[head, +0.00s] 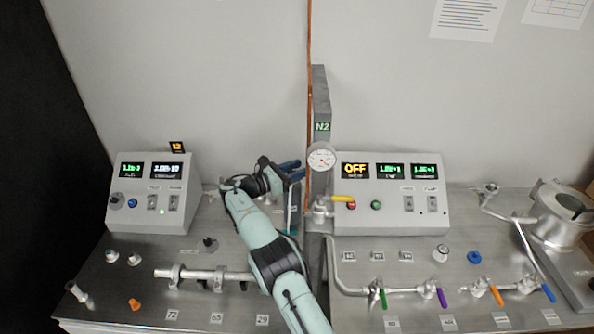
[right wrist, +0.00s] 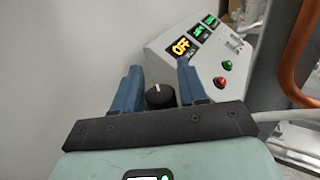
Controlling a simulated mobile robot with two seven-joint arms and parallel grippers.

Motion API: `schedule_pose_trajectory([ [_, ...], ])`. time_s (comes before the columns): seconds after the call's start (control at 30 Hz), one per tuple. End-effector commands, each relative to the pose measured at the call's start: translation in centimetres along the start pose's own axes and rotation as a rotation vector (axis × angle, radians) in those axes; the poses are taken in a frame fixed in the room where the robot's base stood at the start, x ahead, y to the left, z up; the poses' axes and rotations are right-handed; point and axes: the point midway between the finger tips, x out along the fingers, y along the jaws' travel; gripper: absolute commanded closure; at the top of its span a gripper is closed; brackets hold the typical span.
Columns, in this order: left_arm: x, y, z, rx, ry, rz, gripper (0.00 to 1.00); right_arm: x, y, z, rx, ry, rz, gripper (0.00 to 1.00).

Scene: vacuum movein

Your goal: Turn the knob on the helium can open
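My right gripper (head: 297,168) reaches to the back of the bench, just left of the grey post. In the right wrist view its two blue fingers (right wrist: 158,78) stand apart, with a black round knob (right wrist: 160,96) bearing a white mark between them. The knob shows close to both fingers; I cannot tell whether they touch it. The gripper looks open. The helium can's body is not clearly visible; my gripper and arm hide that part of the bench in the head view. My left gripper is not in view.
A grey post (head: 322,100) with an N2 label and a copper pipe (head: 309,60) stand right beside the gripper. A pressure gauge (head: 321,157) and yellow-handled valve (head: 343,198) are close by. Control boxes stand left (head: 153,200) and right (head: 408,215).

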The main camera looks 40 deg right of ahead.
Motion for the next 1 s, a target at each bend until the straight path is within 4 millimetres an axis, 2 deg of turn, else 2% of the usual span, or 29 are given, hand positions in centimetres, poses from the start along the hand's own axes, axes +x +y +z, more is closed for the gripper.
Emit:
schedule_pose_trajectory([
  [0.3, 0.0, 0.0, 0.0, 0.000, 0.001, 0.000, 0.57, -0.1, 0.0, -0.1, -0.001, 0.003, 0.000, 0.45],
  [0.43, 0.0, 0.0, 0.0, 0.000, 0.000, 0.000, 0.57, -0.9, 0.1, -0.1, -0.001, 0.003, 0.002, 0.45],
  [0.57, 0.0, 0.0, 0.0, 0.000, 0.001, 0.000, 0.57, -3.2, 0.1, -0.1, -0.002, 0.004, 0.004, 0.45],
  [0.8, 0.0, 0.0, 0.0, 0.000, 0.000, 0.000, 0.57, -8.7, 0.1, 0.0, -0.001, 0.001, 0.004, 0.45],
  [1.0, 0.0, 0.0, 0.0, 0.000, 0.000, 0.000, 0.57, -12.1, 0.1, 0.0, 0.000, 0.000, 0.002, 0.45],
])
